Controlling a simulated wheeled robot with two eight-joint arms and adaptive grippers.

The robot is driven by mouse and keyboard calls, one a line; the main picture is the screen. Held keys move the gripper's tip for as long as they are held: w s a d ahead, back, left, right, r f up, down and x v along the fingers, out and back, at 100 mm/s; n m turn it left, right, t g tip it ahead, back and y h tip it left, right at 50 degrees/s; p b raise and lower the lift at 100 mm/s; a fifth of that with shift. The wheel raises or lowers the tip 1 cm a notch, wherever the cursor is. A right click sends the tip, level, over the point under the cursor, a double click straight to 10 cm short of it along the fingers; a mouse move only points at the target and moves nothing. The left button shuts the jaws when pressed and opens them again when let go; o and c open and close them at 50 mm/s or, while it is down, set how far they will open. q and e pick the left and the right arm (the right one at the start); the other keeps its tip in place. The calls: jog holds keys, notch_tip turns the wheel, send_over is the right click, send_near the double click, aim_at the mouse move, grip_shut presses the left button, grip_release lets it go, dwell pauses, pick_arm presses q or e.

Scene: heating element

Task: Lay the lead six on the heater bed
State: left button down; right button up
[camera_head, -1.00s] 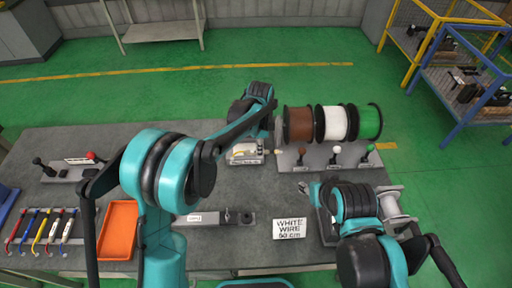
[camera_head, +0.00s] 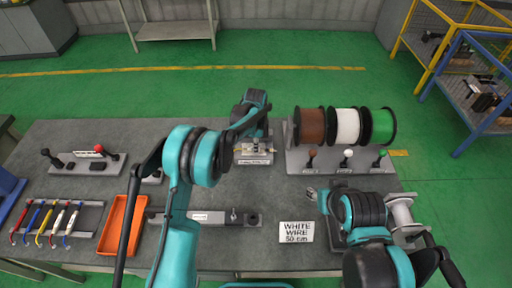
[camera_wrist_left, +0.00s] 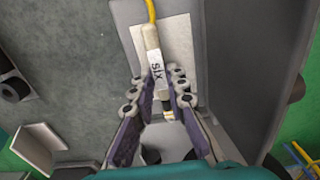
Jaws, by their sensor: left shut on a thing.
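Lead six (camera_wrist_left: 156,62) has a white sleeve marked "SIX", a yellow wire at one end and a metal tip at the other. My left gripper (camera_wrist_left: 157,92) is shut on the sleeve. In the wrist view the lead lies over a pale flat pad (camera_wrist_left: 180,45) inside a grey-walled unit, which looks like the heater bed. I cannot tell whether the lead touches it. In the head view my left gripper (camera_head: 256,140) is over a small labelled unit (camera_head: 254,159) at the table's back. My right gripper (camera_head: 312,193) is small and partly hidden; its jaws are unclear.
Brown, white and green wire spools (camera_head: 347,126) stand right of the unit. A rack of several coloured leads (camera_head: 58,220) and an orange tray (camera_head: 112,228) are at the left. A "WHITE WIRE 50 cm" card (camera_head: 296,232) stands in front.

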pick_arm(q)
jog(key=shift+f, duration=0.1)
jog(key=c, duration=1.5)
grip_release()
